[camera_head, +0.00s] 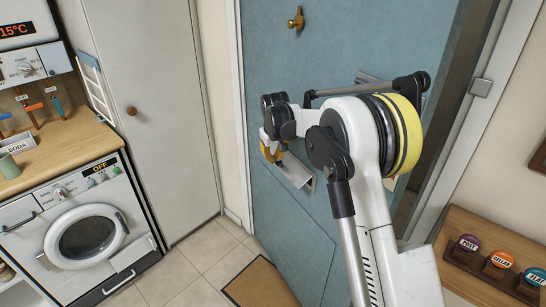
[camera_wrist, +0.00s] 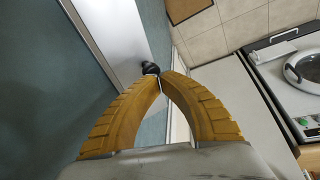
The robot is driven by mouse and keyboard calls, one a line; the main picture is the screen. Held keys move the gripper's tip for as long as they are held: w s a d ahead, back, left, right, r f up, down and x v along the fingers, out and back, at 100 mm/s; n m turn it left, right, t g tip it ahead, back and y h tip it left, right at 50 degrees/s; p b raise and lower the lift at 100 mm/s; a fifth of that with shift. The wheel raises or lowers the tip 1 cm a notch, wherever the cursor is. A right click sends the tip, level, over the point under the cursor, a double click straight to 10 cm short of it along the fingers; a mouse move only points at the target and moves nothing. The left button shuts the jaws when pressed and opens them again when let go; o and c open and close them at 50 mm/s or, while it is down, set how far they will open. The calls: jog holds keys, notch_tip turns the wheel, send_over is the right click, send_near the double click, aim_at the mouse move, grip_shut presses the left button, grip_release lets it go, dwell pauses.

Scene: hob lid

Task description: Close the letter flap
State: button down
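The letter flap (camera_head: 297,171) is a pale metal plate on the blue door (camera_head: 300,240) in the head view, partly hidden by my arm. It appears tilted out from the door. In the wrist view, a long silver plate (camera_wrist: 113,38), seemingly the flap, runs toward a small black knob (camera_wrist: 150,68). My gripper (camera_head: 276,158) is at the flap's upper left end in the head view. Its yellow fingers (camera_wrist: 161,80) meet at the tips in the wrist view, right beside the black knob. I cannot tell whether they touch it; nothing shows between them.
A brass knob (camera_head: 296,19) sits high on the door. A washing machine (camera_head: 85,235) and wooden counter (camera_head: 60,150) stand at left. A brown mat (camera_head: 260,285) lies on the tiled floor. A wooden shelf with labelled buttons (camera_head: 497,262) is at right.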

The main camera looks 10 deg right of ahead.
dwell(0.4)
jog(key=shift+a+f+h, duration=0.15)
jog(key=shift+f+h, duration=0.3)
jog(key=shift+h, duration=0.25)
